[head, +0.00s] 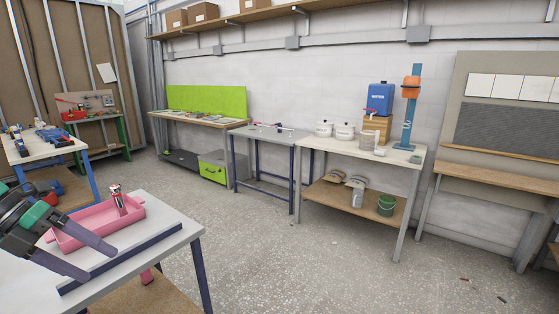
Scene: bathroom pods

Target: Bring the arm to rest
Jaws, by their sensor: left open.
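My left arm comes in at the lower left. Its left gripper (101,264) is open, with its two grey-purple fingers spread apart and nothing between them. The fingers show in front of a pink tray (134,212) on a light-topped table (176,216), and hide part of the tray's near left side. Whether the fingers touch the tray or table cannot be told. A small red and silver item (117,199) stands upright at the tray. My right gripper is not in view.
Workbenches line the back wall, one holding white pots (344,132) and a blue dispenser (380,98). A green-panelled bench (207,101) stands further left. The middle floor (270,250) is clear.

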